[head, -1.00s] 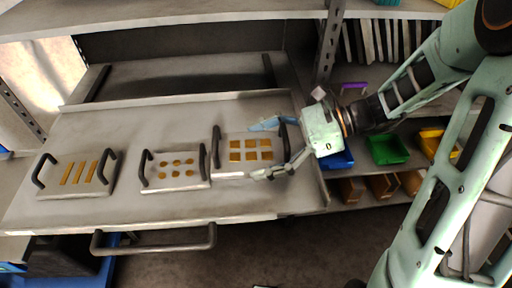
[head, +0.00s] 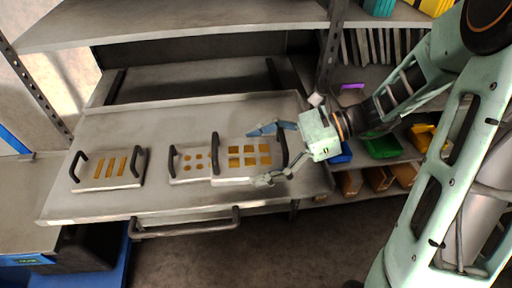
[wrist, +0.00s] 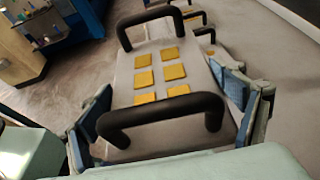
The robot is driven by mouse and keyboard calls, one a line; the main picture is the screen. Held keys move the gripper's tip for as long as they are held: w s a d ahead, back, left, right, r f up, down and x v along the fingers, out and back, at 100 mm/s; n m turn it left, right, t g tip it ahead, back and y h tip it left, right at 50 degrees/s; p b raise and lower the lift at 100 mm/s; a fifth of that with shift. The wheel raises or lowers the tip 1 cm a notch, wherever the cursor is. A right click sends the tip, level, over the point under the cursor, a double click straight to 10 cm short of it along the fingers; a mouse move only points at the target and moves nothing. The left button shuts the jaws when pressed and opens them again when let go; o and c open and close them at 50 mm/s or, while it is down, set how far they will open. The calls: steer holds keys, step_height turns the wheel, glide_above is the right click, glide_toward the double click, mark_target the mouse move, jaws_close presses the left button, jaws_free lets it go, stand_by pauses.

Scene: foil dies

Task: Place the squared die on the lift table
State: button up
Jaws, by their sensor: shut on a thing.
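The squared die (head: 249,155) is a pale plate with orange square foils and a black handle at each end. My gripper (head: 266,158) reaches it from the right and is shut on it, with one finger along each long side. In the wrist view the die (wrist: 158,68) lies between the two blue-padded fingers, its near handle close to the palm. It overlaps part of the round-hole die in the head view; I cannot tell whether it touches the surface below. The grey metal table (head: 150,206) with a front push bar, apparently the lift table, lies beneath it.
The round-hole die (head: 192,162) is close to its left, and the slotted die (head: 108,170) stands farther left. Bare table shows behind them. Shelves with green (head: 382,147) and other bins stand at the right, with a shelf upright (head: 327,60) near my arm.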

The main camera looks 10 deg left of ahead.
steer(key=shift+s+a+r, duration=0.1)
steer(key=shift+s+r, duration=0.1)
steer(key=shift+r, duration=0.05)
steer(key=shift+w+r, duration=0.1)
steer(key=shift+w, duration=0.2)
steer(key=w+d+m+t+h+p, duration=0.1)
steer(key=w+d+m+t+p, duration=0.3)
steer(key=w+d, duration=0.3)
steer(key=w+d+f+m+t+h+p, duration=0.1)
steer(key=w+d+m+t+p, duration=0.3)
steer(key=w+d+t, duration=0.3)
steer(key=d+m, duration=0.1)
steer(key=d, duration=0.3)
steer(key=shift+d+m, duration=0.3)
steer(key=shift+d, duration=0.1)
steer(key=shift+a, duration=0.15)
